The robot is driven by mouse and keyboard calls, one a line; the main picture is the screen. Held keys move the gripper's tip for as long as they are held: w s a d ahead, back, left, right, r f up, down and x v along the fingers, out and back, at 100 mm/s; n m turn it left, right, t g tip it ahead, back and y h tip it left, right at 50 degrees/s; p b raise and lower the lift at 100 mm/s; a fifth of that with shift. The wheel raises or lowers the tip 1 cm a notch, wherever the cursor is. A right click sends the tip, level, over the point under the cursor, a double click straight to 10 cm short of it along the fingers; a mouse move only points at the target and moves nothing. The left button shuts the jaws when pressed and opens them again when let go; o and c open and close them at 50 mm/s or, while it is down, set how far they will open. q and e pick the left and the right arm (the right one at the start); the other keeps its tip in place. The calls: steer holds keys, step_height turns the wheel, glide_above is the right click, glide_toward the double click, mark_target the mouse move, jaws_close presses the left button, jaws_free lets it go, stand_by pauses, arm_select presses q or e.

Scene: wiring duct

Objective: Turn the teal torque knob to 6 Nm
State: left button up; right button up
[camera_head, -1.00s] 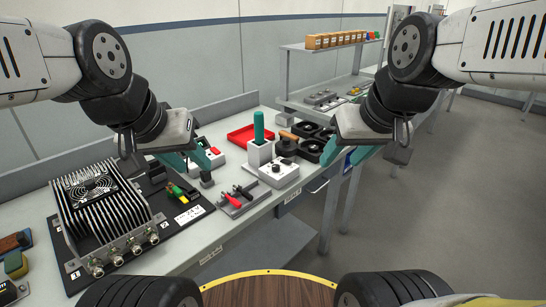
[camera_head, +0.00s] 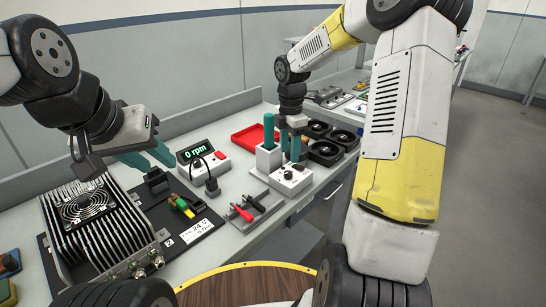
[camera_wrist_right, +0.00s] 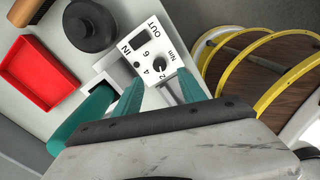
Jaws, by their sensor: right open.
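A white box (camera_head: 290,180) with a small dark knob (camera_head: 287,174) stands on the bench. In the right wrist view the knob (camera_wrist_right: 159,66) looks black, not teal, with a scale marked 2, 4, 6 and Nm, and IN and OUT labels. I cannot read its pointer setting. My right gripper (camera_head: 290,160) is open above the box; in its wrist view the teal fingers (camera_wrist_right: 160,88) point at the knob, apart from each other with nothing between them.
A teal handle (camera_head: 268,128) stands in a white holder (camera_head: 268,158) close beside my right gripper.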

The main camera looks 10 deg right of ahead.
mark_target(288, 173)
step_height(288, 173, down, 8)
steer(key=shift+r, duration=0.1)
stand_by(0.4)
steer(key=shift+c, duration=0.2)
jaws_close()
